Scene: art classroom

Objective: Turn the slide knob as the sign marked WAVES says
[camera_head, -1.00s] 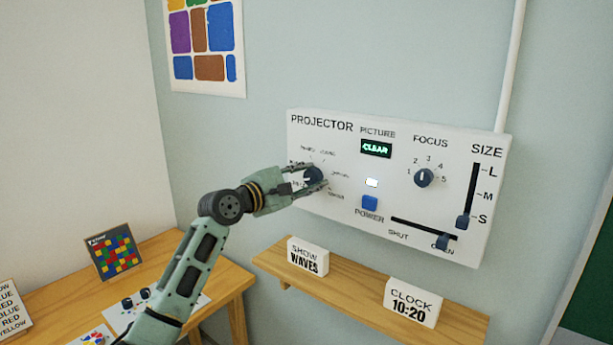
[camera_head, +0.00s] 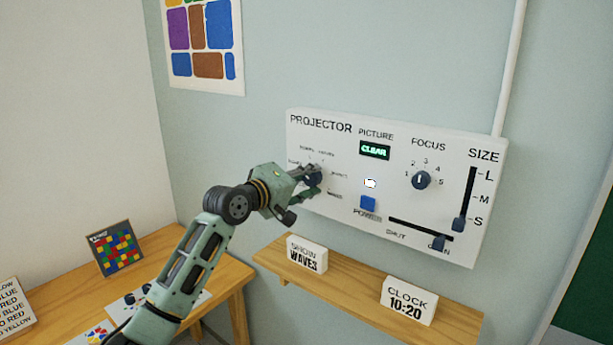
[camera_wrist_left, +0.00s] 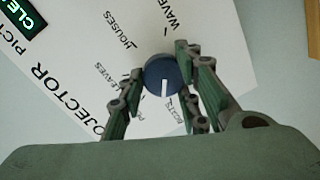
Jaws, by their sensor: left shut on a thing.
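The slide knob (camera_head: 313,178) is a dark round dial at the left of the white projector panel (camera_head: 345,205), ringed by picture names. My left gripper (camera_head: 308,180) is shut on it and partly covers it in the head view. The sign reading SHOW WAVES (camera_head: 307,254) stands on the shelf below. My right gripper is not in view.
The panel also holds a focus knob (camera_head: 421,180), a blue power button (camera_head: 368,203), two sliders and a display (camera_head: 375,150) reading CLEAR. A CLOCK 10:20 sign (camera_head: 408,301) stands on the wooden shelf (camera_head: 350,293). A table (camera_head: 175,250) is at lower left.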

